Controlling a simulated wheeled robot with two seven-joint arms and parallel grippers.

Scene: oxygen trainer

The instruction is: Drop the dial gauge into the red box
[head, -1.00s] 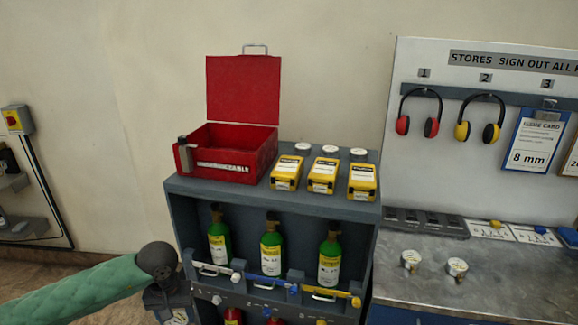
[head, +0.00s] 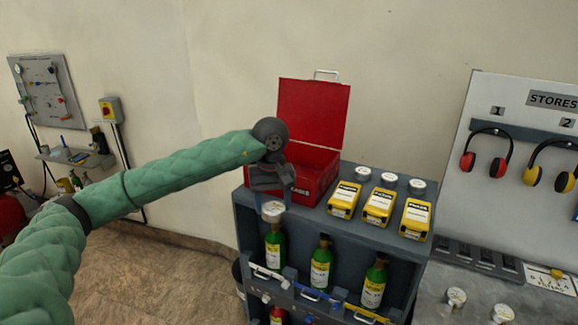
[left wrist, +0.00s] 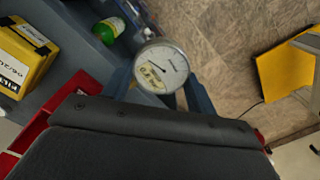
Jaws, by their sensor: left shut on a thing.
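The dial gauge (left wrist: 161,68) has a round white face and sits between the fingers of my left gripper in the left wrist view. My left gripper (head: 272,200) is shut on it, and the gauge also shows below the fingers in the head view (head: 273,211). The red box (head: 320,172) stands with its lid raised on top of the grey cabinet (head: 345,218). The gripper and gauge are in front of the box's left part, near the cabinet's front left edge, and hide part of the box. My right gripper is not in view.
Several yellow instruments (head: 378,207) and white round gauges (head: 389,180) stand right of the box. Green bottles (head: 320,267) fill the shelf below. More gauges lie on the bench (head: 456,297). Open floor (head: 150,275) lies left of the cabinet.

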